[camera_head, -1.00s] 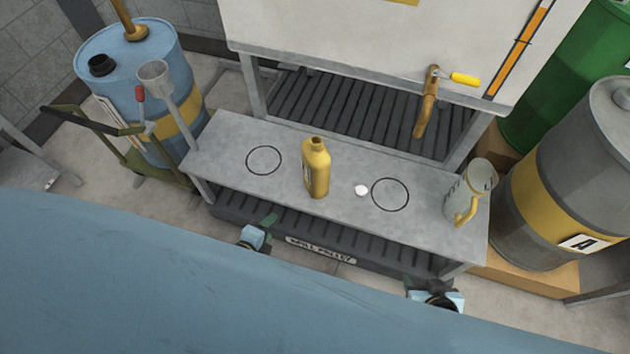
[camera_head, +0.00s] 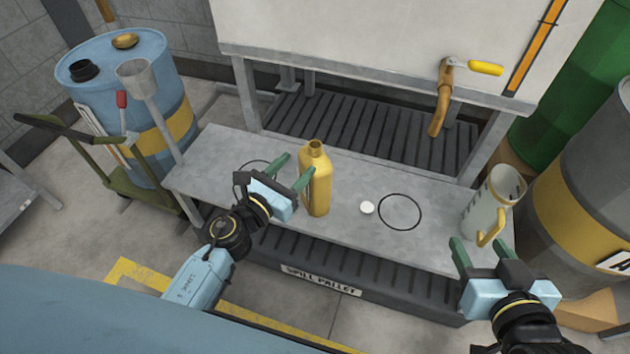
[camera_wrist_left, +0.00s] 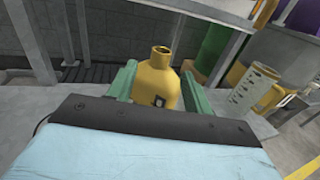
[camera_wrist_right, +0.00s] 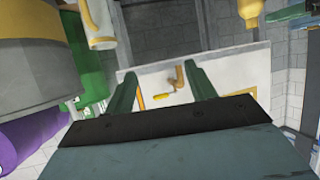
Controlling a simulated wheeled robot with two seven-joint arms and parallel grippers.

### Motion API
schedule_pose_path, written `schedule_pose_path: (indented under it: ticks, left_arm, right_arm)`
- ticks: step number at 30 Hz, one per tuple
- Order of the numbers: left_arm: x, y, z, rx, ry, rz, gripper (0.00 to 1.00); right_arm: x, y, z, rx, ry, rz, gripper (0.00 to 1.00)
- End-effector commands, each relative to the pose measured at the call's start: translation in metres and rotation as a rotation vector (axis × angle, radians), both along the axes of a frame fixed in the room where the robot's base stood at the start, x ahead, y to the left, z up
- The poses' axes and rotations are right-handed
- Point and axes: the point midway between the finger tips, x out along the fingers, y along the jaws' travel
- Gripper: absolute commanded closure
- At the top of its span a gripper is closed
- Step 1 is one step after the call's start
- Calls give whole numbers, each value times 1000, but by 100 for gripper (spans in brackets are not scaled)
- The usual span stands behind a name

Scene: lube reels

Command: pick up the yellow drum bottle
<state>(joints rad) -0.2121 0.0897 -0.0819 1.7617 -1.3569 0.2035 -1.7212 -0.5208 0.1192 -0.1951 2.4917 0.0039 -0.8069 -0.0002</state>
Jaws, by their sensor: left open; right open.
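The yellow drum bottle (camera_head: 318,185) stands upright and uncapped on the grey bench, just left of its middle. In the left wrist view the bottle (camera_wrist_left: 157,80) shows between the two green fingers, a little beyond them. My left gripper (camera_head: 292,167) is open on the left side of the bottle, its fingers pointing at it; contact cannot be told. My right gripper (camera_head: 482,256) is open and empty, in front of the bench's right end, below the clear jug. In the right wrist view its fingers (camera_wrist_right: 160,85) have nothing between them.
A white cap (camera_head: 367,208) lies beside a black ring (camera_head: 400,212) on the bench (camera_head: 345,225). A clear jug (camera_head: 492,205) stands at the right end. A brass tap (camera_head: 441,100) hangs behind. A funnel (camera_head: 140,75) stands at the left, near a blue drum (camera_head: 165,95).

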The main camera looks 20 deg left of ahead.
Motion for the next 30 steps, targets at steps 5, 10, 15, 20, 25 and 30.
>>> schedule_pose_path:
  ticks: [5, 10, 15, 20, 25, 30]
  left_arm:
    - [23, -7, 0, -2, 1, 2, 49]
    - [33, -11, 0, -3, 1, 1, 49]
    - [57, -19, 0, -4, 0, 1, 49]
    - [74, -24, -1, -4, 1, 1, 49]
    - [77, -26, -1, -4, 2, 1, 49]
    - [77, -25, -1, -4, 2, 1, 57]
  right_arm:
    - [-1, -1, -3, -5, 16, -2, 44]
    - [-1, -1, -3, -5, 18, -2, 44]
    - [0, -1, -1, 0, -2, -2, 44]
    - [4, 2, 5, 12, -45, 3, 44]
    - [5, 3, 8, 16, -60, 5, 44]
    - [5, 4, 8, 17, -61, 6, 44]
